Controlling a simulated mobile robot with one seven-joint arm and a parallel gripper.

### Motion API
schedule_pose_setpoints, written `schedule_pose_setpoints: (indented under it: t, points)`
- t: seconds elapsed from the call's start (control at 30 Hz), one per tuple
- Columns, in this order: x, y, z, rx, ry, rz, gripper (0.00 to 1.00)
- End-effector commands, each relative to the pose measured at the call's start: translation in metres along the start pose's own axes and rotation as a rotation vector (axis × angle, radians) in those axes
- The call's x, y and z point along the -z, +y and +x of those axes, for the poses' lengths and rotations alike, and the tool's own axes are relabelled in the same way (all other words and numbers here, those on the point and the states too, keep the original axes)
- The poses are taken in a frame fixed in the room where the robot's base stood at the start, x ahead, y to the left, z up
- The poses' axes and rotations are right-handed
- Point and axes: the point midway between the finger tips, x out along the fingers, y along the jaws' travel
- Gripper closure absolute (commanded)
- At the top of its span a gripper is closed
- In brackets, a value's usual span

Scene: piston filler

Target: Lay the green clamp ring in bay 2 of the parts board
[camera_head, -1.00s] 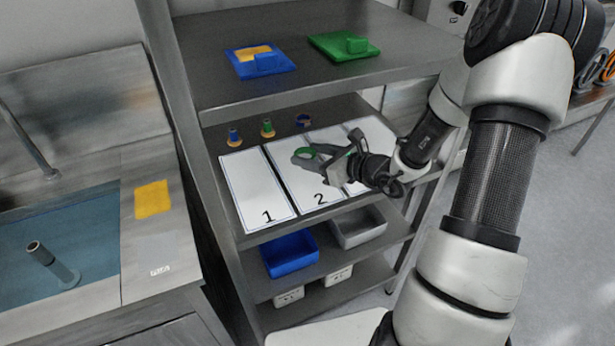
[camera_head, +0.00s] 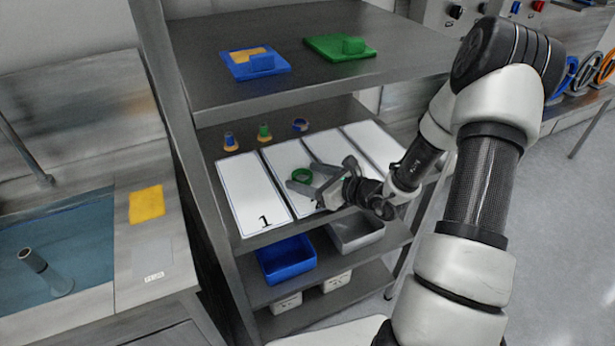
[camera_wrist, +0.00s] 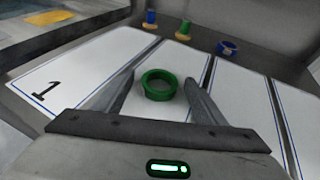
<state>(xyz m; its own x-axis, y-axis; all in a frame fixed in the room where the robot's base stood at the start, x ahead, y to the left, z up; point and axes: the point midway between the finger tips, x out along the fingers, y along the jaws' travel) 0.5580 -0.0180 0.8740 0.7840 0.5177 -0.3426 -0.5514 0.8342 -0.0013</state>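The green clamp ring (camera_head: 301,176) lies on the second white panel, bay 2, of the parts board (camera_head: 246,190). In the wrist view the green ring (camera_wrist: 159,84) sits between the spread fingers with gaps on both sides. My gripper (camera_head: 318,176) is open around it, low over the board; the wrist view shows its fingertips (camera_wrist: 160,80) apart. The bay 2 numeral is hidden behind my gripper, while the 1 on the left panel shows.
Behind the board stand a blue part (camera_head: 230,141), a green part (camera_head: 264,133) and a blue ring-like part (camera_head: 300,125). A blue bin (camera_head: 287,259) and a grey bin (camera_head: 356,232) sit below.

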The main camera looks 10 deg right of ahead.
Motion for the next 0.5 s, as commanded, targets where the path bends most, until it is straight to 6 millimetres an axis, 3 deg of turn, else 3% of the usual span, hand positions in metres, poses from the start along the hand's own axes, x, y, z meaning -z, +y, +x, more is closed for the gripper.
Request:
schedule_pose_setpoints:
  t: [0.37,0.5]
  points:
    - [-0.005,0.0,-0.003,0.001,0.0,0.0,0.33]
    - [-0.004,-0.001,-0.023,0.003,0.002,0.0,0.33]
